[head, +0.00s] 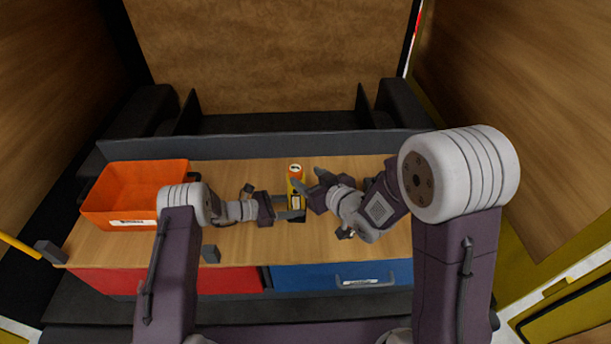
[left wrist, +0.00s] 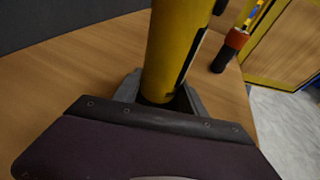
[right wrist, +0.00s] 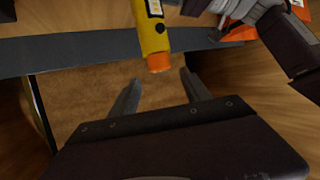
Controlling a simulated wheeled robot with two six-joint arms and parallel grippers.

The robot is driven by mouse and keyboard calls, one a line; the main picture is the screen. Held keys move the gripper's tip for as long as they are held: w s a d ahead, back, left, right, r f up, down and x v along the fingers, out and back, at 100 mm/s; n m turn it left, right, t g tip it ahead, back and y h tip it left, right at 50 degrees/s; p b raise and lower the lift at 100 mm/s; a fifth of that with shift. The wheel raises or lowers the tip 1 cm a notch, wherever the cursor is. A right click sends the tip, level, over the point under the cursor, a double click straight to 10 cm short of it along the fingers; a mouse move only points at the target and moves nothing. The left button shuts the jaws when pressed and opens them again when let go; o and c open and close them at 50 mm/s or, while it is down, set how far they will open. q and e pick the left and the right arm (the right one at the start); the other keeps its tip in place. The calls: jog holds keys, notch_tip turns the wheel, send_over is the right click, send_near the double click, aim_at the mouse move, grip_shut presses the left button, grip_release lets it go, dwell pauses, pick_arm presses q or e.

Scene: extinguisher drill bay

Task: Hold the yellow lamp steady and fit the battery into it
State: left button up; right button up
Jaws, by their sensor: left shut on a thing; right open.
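The yellow lamp (head: 297,187) stands upright on the wooden worktop, with an orange top end. My left gripper (head: 291,208) is shut around its lower part; the left wrist view shows the yellow body (left wrist: 176,45) between the fingers. My right gripper (head: 308,181) is open and empty beside the lamp's upper part. In the right wrist view the orange end (right wrist: 158,62) lies just beyond the open fingers (right wrist: 160,95). I cannot tell whether this orange end is the battery or part of the lamp. No separate battery can be clearly identified.
An orange bin (head: 125,211) stands at the left of the worktop (head: 235,238). A black item with an orange collar (left wrist: 237,40) is on the right in the left wrist view. A red drawer (head: 215,281) and a blue drawer (head: 310,277) are below. A grey ledge runs behind.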

pick_arm(q)
jog(key=shift+s+f, duration=0.15)
jog(key=shift+f, duration=0.1)
jog(key=o, duration=1)
jog(key=shift+o, duration=0.2)
jog(key=shift+a, duration=0.1)
jog(key=v, duration=1.1)
jog(key=shift+a+r, duration=0.2)
jog(key=shift+r, duration=0.1)
jog(key=shift+a+r, duration=0.1)
jog(key=shift+a, duration=0.05)
